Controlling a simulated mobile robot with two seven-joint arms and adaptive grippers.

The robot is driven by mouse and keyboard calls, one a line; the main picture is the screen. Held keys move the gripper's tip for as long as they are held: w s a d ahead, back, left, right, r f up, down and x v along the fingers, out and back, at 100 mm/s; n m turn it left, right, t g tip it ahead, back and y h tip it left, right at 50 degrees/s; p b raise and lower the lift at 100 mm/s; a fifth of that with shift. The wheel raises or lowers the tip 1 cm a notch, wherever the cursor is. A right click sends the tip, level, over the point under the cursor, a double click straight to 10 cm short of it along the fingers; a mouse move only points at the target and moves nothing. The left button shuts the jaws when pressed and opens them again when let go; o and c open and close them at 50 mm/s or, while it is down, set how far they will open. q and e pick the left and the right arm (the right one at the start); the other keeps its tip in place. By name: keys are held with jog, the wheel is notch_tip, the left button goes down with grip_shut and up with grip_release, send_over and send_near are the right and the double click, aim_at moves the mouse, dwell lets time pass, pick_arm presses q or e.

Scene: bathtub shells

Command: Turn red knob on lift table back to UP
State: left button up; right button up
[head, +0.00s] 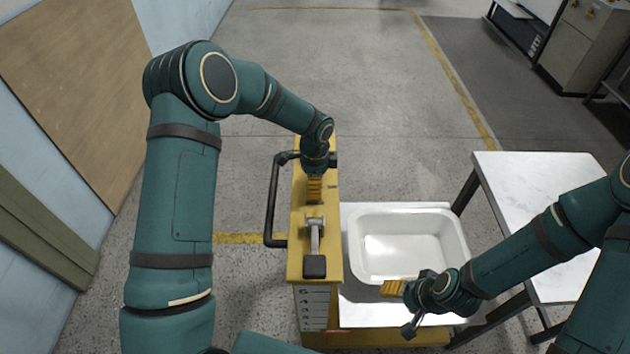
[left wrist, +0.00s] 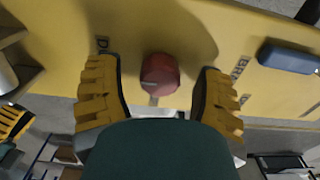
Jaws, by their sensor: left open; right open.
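The red knob (left wrist: 160,74) sits on the yellow face of the lift table in the left wrist view. My left gripper (left wrist: 158,95) is open, with one yellow finger on each side of the knob and gaps visible between. A "D" mark shows by the left finger; another label by the right finger is partly hidden. In the head view my left gripper (head: 315,188) is over the far part of the yellow lift table console (head: 298,250), and the knob is hidden there. My right gripper (head: 398,305) is open and empty by the near edge of the white tub.
The white tub shell (head: 405,240) lies on the lift table's top, right of the console. A lever with a black grip (head: 315,265) and a black rail (head: 271,200) are on the console. A blue piece (left wrist: 288,57) lies right of the knob. A white table (head: 530,185) stands right.

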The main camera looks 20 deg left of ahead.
pick_arm(q)
grip_shut()
jog(key=n+b, duration=0.2)
jog(key=n, duration=0.1)
jog(key=shift+f+n, duration=0.1)
jog(key=shift+n, duration=0.2)
jog(key=n+b, duration=0.2)
jog(key=n, duration=0.2)
jog(key=shift+n, duration=0.3)
jog(key=n+b, duration=0.1)
jog(key=n, duration=0.3)
jog(key=shift+b, duration=0.3)
jog(key=n, duration=0.5)
jog(key=shift+n, duration=0.4)
grip_release()
